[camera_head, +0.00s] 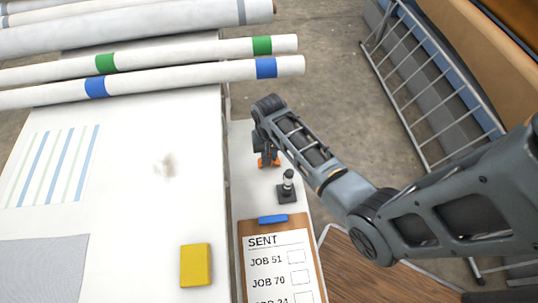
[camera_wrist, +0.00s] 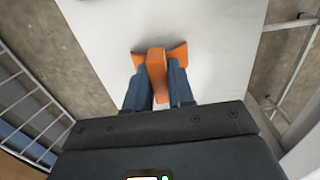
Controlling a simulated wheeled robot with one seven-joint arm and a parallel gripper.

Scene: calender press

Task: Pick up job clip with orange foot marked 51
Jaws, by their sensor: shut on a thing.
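The job clip with an orange foot (camera_wrist: 154,62) is between the two fingers of my gripper (camera_wrist: 158,85) in the wrist view. My gripper is shut on it. The orange foot flares to both sides over the white shelf; I cannot tell whether it touches the shelf. In the head view the orange foot (camera_head: 268,161) shows just below my gripper (camera_head: 262,148), at the far part of the narrow white shelf (camera_head: 240,190). My arm covers part of it. The number on the clip is not readable in either view.
A dark clip with a square black foot (camera_head: 287,188) stands nearer on the shelf. A clipboard (camera_head: 275,260) headed SENT lists jobs 51 and 70. A yellow block (camera_head: 196,265) lies on the white table (camera_head: 150,230). Long rolls (camera_head: 190,53) lie across the back. A railing (camera_head: 430,90) stands right.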

